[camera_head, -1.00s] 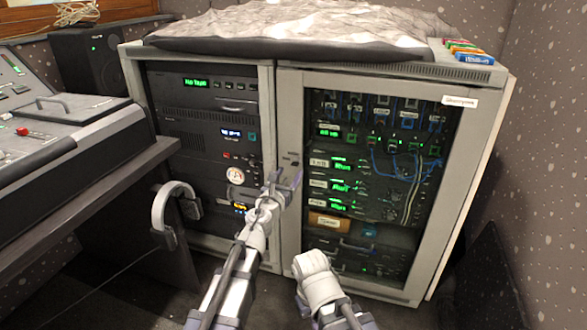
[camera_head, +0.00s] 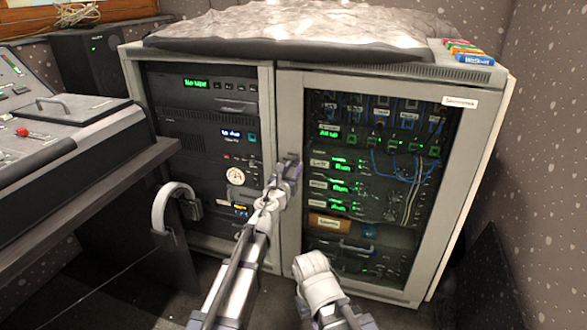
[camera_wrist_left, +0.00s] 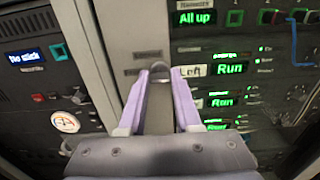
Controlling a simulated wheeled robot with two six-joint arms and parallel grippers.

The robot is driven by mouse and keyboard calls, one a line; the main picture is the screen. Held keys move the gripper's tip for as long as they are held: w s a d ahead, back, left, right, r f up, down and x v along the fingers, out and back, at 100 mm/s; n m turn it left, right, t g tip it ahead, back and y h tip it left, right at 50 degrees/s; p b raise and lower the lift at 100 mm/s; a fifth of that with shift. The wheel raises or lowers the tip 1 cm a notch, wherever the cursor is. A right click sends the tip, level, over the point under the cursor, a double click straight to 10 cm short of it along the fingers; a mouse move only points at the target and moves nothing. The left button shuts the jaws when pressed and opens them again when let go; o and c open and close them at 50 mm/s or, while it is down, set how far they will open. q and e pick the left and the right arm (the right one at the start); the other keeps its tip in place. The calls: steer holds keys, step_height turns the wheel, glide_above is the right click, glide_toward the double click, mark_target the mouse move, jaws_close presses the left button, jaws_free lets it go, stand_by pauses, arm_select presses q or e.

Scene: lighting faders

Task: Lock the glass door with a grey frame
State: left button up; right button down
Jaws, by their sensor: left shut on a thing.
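The glass door with a grey frame (camera_head: 455,180) is the right-hand door of the rack cabinet and looks shut. My left gripper (camera_head: 291,164) is at the left upright of this frame, about mid-height. In the left wrist view its two lilac fingers (camera_wrist_left: 160,75) are shut on a small grey metal lock piece (camera_wrist_left: 158,67) on the frame. Most of the piece is hidden between the fingers. Small dark labels (camera_wrist_left: 147,56) sit just above and beside it. My right arm shows low in the head view, but its gripper does not.
Lit rack units (camera_head: 340,185) show behind the glass. A second bay (camera_head: 205,110) with a gauge is on the left. The mixing desk (camera_head: 60,130) and a curved grey handle-like part (camera_head: 165,205) stand left of my arm. A rough grey cover (camera_head: 300,25) lies on top.

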arm_select(q)
jaws_close()
steer(key=shift+n, duration=8.9)
steer(key=o, duration=0.7)
jaws_free()
